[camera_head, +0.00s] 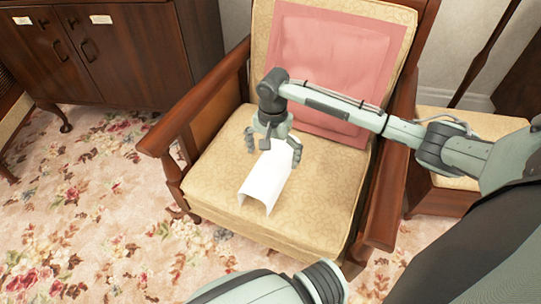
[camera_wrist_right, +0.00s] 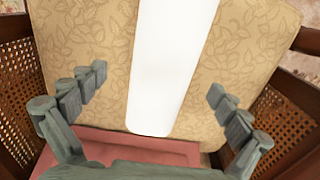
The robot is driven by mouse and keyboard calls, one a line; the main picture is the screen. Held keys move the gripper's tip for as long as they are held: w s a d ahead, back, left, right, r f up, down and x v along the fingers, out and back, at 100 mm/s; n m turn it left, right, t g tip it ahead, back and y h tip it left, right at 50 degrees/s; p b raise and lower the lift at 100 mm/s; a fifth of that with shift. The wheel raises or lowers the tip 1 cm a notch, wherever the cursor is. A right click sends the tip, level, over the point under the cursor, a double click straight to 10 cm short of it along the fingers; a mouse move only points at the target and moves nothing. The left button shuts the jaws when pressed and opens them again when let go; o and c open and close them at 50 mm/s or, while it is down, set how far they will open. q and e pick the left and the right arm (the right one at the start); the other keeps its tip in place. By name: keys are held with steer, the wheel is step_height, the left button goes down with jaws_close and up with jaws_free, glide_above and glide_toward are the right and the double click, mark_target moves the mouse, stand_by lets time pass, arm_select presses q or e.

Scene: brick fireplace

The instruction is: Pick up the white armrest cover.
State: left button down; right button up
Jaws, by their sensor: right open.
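The white armrest cover (camera_head: 265,183) is a curved, arch-shaped piece standing on the seat cushion (camera_head: 215,185) of the wooden armchair. It also shows in the right wrist view as a long white strip (camera_wrist_right: 172,70) running up from the centre. My right gripper (camera_head: 272,143) is open above the cover's far end, fingers pointing down. In the right wrist view its fingers (camera_wrist_right: 157,84) are spread on either side of the cover, with nothing held. Whether the fingers touch the cushion is unclear. My left gripper is out of view.
A pink square cushion (camera_head: 335,60) leans on the chair's backrest behind my right gripper. The chair's wooden armrests (camera_head: 195,105) rise on both sides of the seat. A dark wooden cabinet (camera_head: 120,55) stands at upper left. The seat in front of the cover is clear.

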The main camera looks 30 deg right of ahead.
steer(key=shift+f, duration=0.35)
steer(key=f, duration=0.2)
steer(key=f+b, duration=0.1)
steer(key=f, duration=0.3)
steer(key=shift+w+f, duration=0.2)
steer(key=shift+w, duration=0.05)
steer(key=shift+f, duration=0.25)
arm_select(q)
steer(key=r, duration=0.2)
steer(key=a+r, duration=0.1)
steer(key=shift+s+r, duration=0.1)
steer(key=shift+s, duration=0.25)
arm_select(e)
steer(key=c, duration=1.2)
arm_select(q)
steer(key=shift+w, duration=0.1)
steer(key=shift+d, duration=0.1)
arm_select(e)
steer(key=shift+r, duration=0.1)
